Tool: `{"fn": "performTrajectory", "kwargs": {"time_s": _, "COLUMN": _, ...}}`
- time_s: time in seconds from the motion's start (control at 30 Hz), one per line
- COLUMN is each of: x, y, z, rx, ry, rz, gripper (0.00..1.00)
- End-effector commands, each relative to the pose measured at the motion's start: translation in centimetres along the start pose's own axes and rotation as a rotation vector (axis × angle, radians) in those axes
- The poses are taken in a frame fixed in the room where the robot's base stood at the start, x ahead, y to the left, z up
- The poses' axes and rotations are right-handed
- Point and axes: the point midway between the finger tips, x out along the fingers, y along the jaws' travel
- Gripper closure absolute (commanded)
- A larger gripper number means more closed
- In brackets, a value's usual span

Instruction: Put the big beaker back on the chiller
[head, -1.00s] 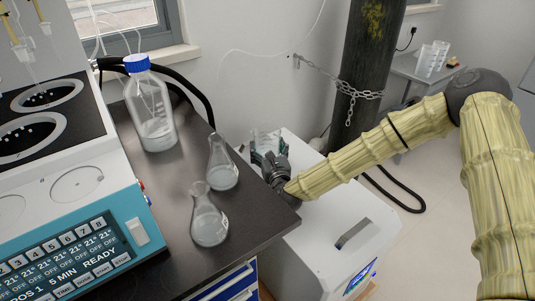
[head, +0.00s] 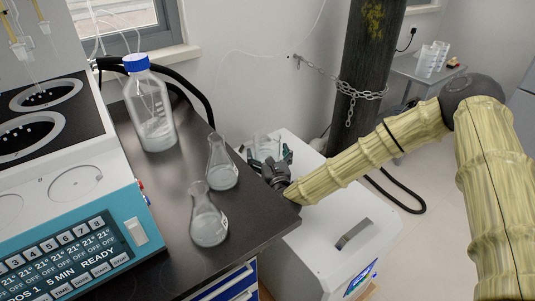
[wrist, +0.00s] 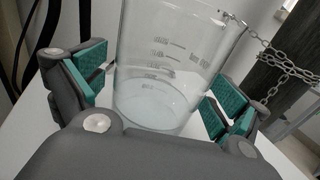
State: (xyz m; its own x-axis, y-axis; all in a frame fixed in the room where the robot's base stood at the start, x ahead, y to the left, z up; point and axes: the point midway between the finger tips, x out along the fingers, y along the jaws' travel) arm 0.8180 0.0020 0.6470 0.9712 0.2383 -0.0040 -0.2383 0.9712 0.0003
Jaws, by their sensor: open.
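The big beaker (wrist: 165,65) is clear glass with grey markings. In the wrist view it stands upright on the white top of the chiller (wrist: 60,155), between the spread fingers of my gripper (wrist: 155,90). The finger pads are teal, and gaps show between them and the glass. In the head view the beaker (head: 264,146) is partly hidden behind my gripper (head: 268,160). The chiller (head: 330,235) is a white box on the floor right of the dark bench, with a handle slot and a small blue display. My gripper is open around the beaker's lower part.
Two conical flasks, one nearer (head: 208,220) and one farther (head: 222,165), and a blue-capped bottle (head: 150,110) stand on the dark bench (head: 175,200). A teal-fronted distiller (head: 70,220) is at left. A chained dark cylinder (head: 365,70) stands behind the chiller.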

Motion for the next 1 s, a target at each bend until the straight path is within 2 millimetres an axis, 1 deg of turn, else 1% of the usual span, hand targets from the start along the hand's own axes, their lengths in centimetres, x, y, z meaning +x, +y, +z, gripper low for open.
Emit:
{"fn": "performTrajectory", "kwargs": {"time_s": 0.17, "x": -0.1, "y": 0.0, "z": 0.3, "rx": 0.0, "ry": 0.001, "rz": 0.0, "gripper": 0.02}}
{"fn": "performTrajectory", "kwargs": {"time_s": 0.27, "x": -1.3, "y": -0.1, "z": 0.2, "rx": 0.002, "ry": 0.002, "rz": -0.001, "gripper": 0.02}}
{"fn": "performTrajectory", "kwargs": {"time_s": 0.7, "x": -9.2, "y": 0.0, "z": 0.2, "rx": 0.002, "ry": 0.003, "rz": 0.0, "gripper": 0.02}}
{"fn": "performTrajectory", "kwargs": {"time_s": 0.83, "x": -10.7, "y": 0.0, "z": 0.3, "rx": 0.001, "ry": 0.001, "rz": 0.001, "gripper": 0.02}}
{"fn": "performTrajectory", "kwargs": {"time_s": 1.0, "x": -11.8, "y": 0.0, "z": 0.2, "rx": 0.001, "ry": 0.001, "rz": 0.0, "gripper": 0.02}}
